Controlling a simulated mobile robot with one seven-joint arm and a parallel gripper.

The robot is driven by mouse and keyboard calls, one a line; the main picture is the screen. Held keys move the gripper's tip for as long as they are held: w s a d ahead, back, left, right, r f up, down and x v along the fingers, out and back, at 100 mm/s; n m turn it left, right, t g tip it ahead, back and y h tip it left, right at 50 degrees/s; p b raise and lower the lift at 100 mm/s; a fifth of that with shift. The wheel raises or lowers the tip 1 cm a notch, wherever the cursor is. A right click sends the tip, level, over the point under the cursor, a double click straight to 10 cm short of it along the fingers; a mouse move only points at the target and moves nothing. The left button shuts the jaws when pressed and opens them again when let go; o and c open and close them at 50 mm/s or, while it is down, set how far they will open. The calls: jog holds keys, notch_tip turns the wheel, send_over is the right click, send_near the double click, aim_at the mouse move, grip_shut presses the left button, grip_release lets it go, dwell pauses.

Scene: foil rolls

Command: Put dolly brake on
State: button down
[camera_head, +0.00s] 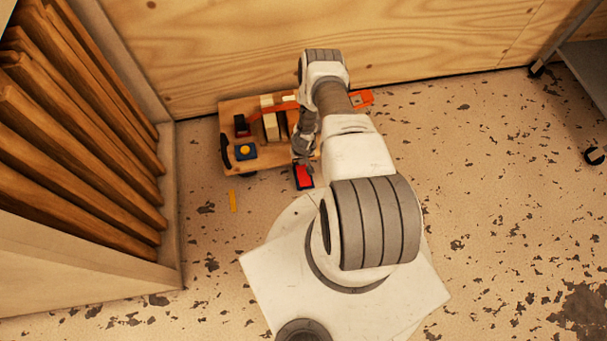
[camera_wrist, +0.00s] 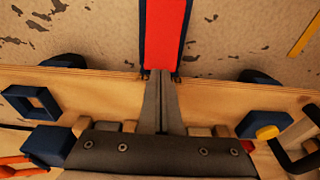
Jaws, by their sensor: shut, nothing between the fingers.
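The wooden dolly (camera_head: 268,157) stands on the floor by the plywood wall and carries several things. A red pedal with dark blue edges (camera_head: 304,177), which looks like the brake, sticks out from its near edge. In the wrist view the pedal (camera_wrist: 168,32) runs up from the dolly's plywood edge (camera_wrist: 215,92). I cannot tell whether it is raised or pressed. My gripper (camera_wrist: 162,74) is shut and empty, pointing down with its tips at the pedal's dolly-side end. I cannot tell if they touch. In the head view my arm hides the dolly's right part.
A blue block with a yellow button (camera_head: 245,152) and a black handle (camera_head: 225,150) are at the dolly's left. A yellow strip (camera_head: 233,201) lies on the floor. A wooden slatted rack (camera_head: 75,130) stands left. The floor to the right (camera_head: 480,190) is clear.

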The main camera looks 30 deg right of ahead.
aim_at(302, 167)
jog(key=shift+f, duration=1.35)
jog(key=shift+r, duration=0.15)
jog(key=shift+r+p, duration=2.65)
jog(key=shift+r, duration=0.8)
jog(key=shift+w, duration=0.1)
